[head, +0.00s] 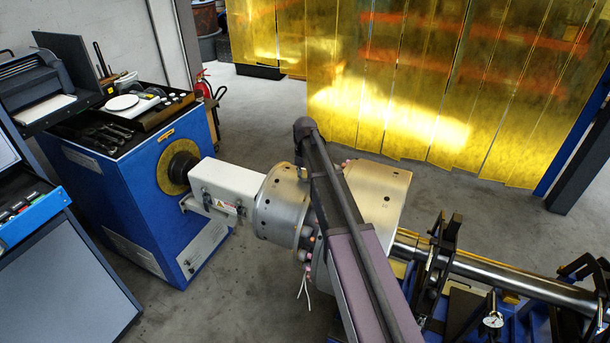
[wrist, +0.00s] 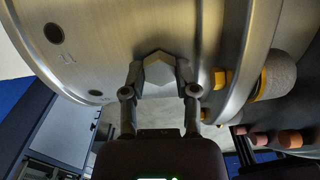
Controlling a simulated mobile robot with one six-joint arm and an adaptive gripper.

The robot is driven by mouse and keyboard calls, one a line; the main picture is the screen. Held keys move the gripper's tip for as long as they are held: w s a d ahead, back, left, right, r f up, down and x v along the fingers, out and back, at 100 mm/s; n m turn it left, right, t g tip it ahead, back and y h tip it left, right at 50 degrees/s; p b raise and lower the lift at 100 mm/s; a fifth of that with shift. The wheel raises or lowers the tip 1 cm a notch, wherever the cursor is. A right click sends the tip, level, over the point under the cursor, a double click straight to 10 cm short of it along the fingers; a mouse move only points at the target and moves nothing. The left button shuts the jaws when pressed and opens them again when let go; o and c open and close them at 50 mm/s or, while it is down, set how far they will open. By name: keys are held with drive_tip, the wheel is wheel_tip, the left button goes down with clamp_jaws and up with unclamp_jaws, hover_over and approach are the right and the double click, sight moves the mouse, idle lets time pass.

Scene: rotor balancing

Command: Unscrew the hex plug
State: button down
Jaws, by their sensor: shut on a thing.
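The hex plug (wrist: 159,71) sits against the side of the silver rotor drum in the wrist view. My gripper (wrist: 159,78) has a finger on each side of the plug and is shut on it. My gripper and the plug are hidden there.
Dark holes (wrist: 54,33) mark the drum face. Yellow bolt heads (wrist: 219,78) and a grey cylindrical part (wrist: 277,76) lie close to the right of my gripper. A blue machine (head: 150,200) stands left of the rotor, and a steel shaft (head: 500,272) runs to the right.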

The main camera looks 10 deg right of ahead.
drive_tip(key=shift+s, duration=0.1)
drive_tip(key=shift+n, duration=2.6)
drive_tip(key=shift+c, duration=1.5)
unclamp_jaws()
drive_tip(key=shift+c, duration=0.3)
drive_tip(key=m, duration=0.6)
drive_tip(key=shift+m, duration=1.4)
